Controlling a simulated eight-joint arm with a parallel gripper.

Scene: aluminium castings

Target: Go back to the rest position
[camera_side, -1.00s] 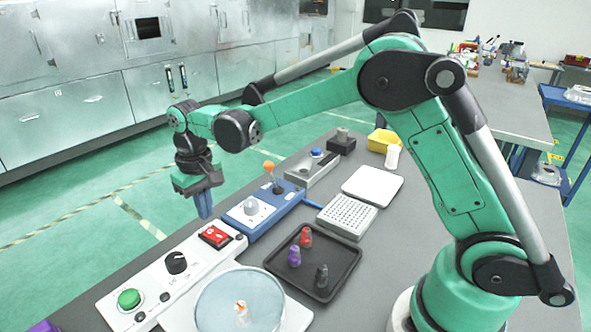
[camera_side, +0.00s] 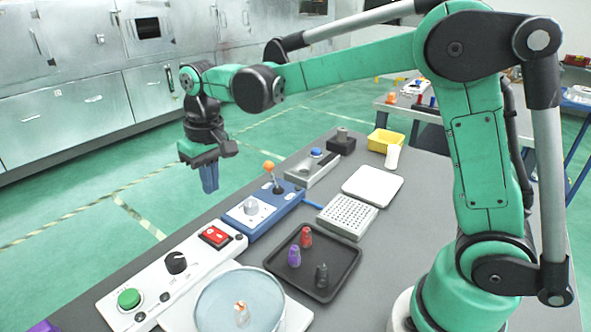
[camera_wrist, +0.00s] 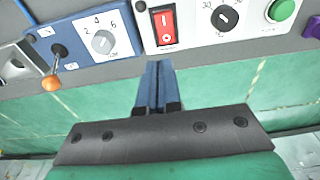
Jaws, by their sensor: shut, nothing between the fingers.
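My gripper (camera_side: 209,178) is in the air in the side view, pointing down beyond the far edge of the table, to the left of the blue control box. Its blue fingers are together with nothing between them. In the wrist view my gripper (camera_wrist: 157,72) shows its shut fingers over the green floor, their tips close below the control boxes in the picture.
A white panel (camera_side: 150,279) has a green button, a black knob and a red switch. Beside it are a blue box (camera_side: 262,211) with an orange-topped lever, a black tray (camera_side: 334,283) with small pieces, a round dish (camera_side: 270,300) and a white rack (camera_side: 347,215).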

